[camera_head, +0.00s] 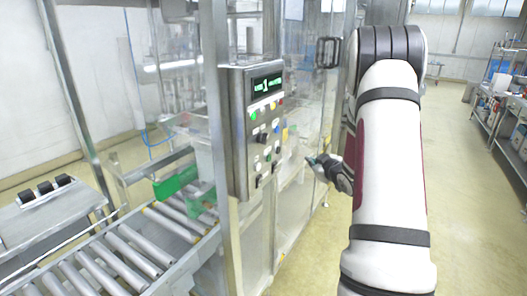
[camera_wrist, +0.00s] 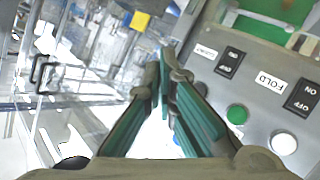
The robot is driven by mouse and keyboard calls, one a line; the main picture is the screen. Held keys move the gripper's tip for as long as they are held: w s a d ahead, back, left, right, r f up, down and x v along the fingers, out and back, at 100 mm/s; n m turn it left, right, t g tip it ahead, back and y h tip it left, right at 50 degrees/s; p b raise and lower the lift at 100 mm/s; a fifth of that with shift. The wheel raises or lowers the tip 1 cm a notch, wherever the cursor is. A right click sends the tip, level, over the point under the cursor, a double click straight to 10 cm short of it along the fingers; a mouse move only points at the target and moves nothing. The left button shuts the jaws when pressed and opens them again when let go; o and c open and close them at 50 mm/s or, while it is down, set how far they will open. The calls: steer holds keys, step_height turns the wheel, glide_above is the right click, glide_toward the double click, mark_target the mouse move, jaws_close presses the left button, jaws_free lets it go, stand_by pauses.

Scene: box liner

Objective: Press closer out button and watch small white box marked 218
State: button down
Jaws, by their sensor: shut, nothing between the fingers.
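The grey control panel (camera_head: 252,125) stands on a machine post in the head view, with a lit green display (camera_head: 266,84) and several coloured buttons and switches. In the wrist view, part of a panel face (camera_wrist: 262,85) shows a "FOLD" label, ON/OFF switches (camera_wrist: 302,96), a green button (camera_wrist: 237,114) and a white button (camera_wrist: 283,143). I cannot read any label as closer out. My gripper (camera_head: 313,160) is to the right of the panel, apart from it. Its green-padded fingers (camera_wrist: 163,58) are shut and empty. I see no small white box marked 218.
A roller conveyor (camera_head: 125,255) with a green part (camera_head: 175,182) lies left of the panel. Clear machine guarding with a dark handle (camera_head: 328,52) stands behind. Shelving (camera_head: 497,110) is at far right. The floor on the right is mostly clear.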

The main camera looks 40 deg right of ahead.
mark_target(278, 150)
steer(key=shift+w+a, duration=0.1)
steer(key=shift+w, duration=0.05)
steer(key=w+a+b, duration=0.3)
steer(key=w+b, duration=0.1)
steer(key=w, duration=0.4)
steer(key=shift+a, duration=0.15)
stand_by(0.3)
stand_by(1.4)
steer(key=shift+w+a, duration=0.15)
steer(key=shift+w, duration=0.2)
